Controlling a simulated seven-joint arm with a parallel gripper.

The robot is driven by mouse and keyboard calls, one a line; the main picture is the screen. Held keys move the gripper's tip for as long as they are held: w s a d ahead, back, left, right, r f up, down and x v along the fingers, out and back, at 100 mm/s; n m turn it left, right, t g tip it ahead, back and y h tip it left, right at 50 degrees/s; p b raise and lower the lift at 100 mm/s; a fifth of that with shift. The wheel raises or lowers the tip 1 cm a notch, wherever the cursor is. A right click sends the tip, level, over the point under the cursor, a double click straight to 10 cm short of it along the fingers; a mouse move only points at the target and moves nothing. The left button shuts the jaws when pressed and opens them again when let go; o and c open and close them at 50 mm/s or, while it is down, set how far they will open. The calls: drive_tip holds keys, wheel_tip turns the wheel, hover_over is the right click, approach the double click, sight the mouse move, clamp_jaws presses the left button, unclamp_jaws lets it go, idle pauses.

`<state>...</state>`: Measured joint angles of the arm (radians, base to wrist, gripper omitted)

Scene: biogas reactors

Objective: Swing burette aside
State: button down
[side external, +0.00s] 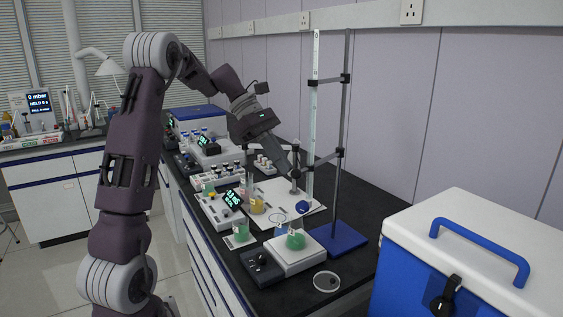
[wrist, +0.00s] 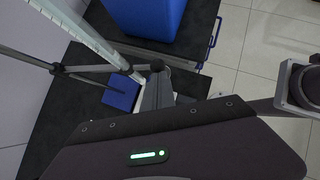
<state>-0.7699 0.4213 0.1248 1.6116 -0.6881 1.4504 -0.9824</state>
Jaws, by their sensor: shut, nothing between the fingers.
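The burette (side external: 312,120) is a tall pale graduated tube, upright in the side view, and crosses the upper left of the wrist view (wrist: 85,32). The rod rises from a blue base (side external: 338,238), which also shows in the wrist view (wrist: 120,92). My gripper (side external: 295,172) is shut and empty, pointing down just left of the burette near the lower clamp. In the wrist view its fingertips (wrist: 157,70) appear close to the tube's lower part; whether they touch cannot be told.
A flask with green liquid (side external: 296,241) stands on a white balance (side external: 295,258) in front of the stand. Several vials and small instruments line the bench to the left. A blue and white cooler (side external: 460,250) stands at right. Dark bench right of the stand is clear.

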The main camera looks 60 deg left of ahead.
idle(0.3)
drive_tip(key=w+d+n+t+y, duration=0.2)
drive_tip(key=w+d+n, duration=0.4)
drive_tip(key=d, duration=0.8)
drive_tip(key=shift+w+t+y, duration=0.4)
drive_tip(key=shift+w+t, duration=0.2)
drive_tip(key=shift+w, duration=0.3)
drive_tip(key=shift+d+r, duration=0.1)
